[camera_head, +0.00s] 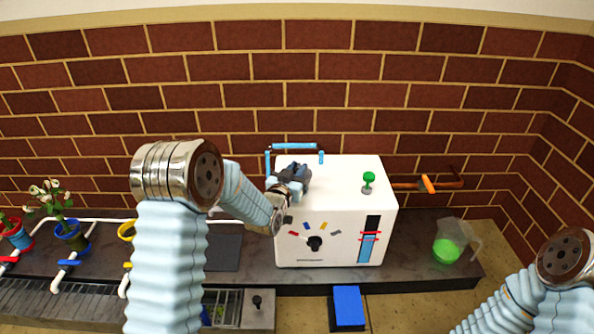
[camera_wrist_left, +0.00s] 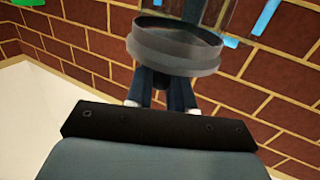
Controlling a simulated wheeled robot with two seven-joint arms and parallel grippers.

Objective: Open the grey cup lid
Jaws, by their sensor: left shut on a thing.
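My left gripper (camera_head: 294,172) is over the top left part of the white machine (camera_head: 325,225). A grey round lid (camera_wrist_left: 178,48) with a pale rim and a dark flat face shows in the left wrist view, right at the fingertips of my left gripper (camera_wrist_left: 160,92). The gripper is shut on the lid, at a small dark part below its rim. In the head view the lid is hard to tell from the gripper. I cannot tell whether the lid touches a cup; no cup shows clearly. My right gripper is out of view.
A blue pipe frame (camera_head: 293,146) rises behind the gripper. A green knob (camera_head: 369,177) stands on the machine's top. A jug of green liquid (camera_head: 449,246) is to the right. Potted flowers (camera_head: 70,236) are at the left. A brick wall (camera_head: 330,70) closes the back.

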